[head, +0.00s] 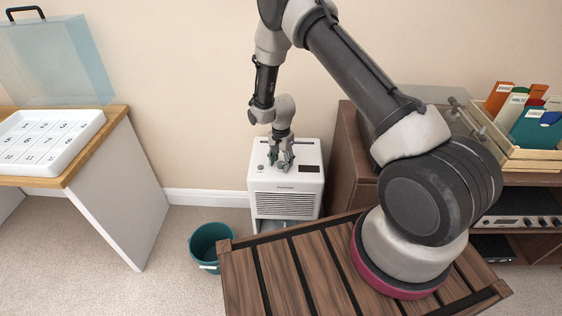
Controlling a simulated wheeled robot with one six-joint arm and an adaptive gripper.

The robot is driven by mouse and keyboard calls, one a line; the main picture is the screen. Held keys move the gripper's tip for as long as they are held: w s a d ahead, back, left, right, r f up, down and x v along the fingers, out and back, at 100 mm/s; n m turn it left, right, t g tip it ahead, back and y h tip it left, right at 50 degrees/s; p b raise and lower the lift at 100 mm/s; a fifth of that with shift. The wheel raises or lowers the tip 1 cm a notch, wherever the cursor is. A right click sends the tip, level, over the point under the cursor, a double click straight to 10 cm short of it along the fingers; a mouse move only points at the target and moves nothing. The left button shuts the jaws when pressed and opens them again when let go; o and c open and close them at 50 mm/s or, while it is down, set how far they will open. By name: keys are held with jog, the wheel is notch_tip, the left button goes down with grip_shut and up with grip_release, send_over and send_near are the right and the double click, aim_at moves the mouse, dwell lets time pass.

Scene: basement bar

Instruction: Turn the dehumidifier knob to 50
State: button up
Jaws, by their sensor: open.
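The dehumidifier (285,200) is a white box with a slatted front, standing on the floor against the wall. A small dark panel (306,169) shows on the right of its top. My gripper (281,166) points down over the middle of its top and is open. Its fingers are at or just above the top surface; I cannot tell whether they touch anything. The knob and its scale cannot be made out; the fingers cover that part of the top.
A teal bucket (208,244) stands on the carpet at the dehumidifier's left. A brown cabinet (344,160) is close on its right. A desk (125,190) with a white numbered tray (45,142) is at the left. A slatted wooden surface (283,270) is in front.

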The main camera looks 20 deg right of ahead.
jog(key=shift+c, duration=0.3)
jog(key=c, duration=1)
jog(key=shift+n, duration=0.4)
jog(key=n, duration=0.5)
jog(key=shift+n, duration=0.3)
jog(key=n, duration=0.5)
jog(key=shift+n, duration=0.3)
jog(key=o, duration=1.1)
jog(key=shift+c, duration=0.2)
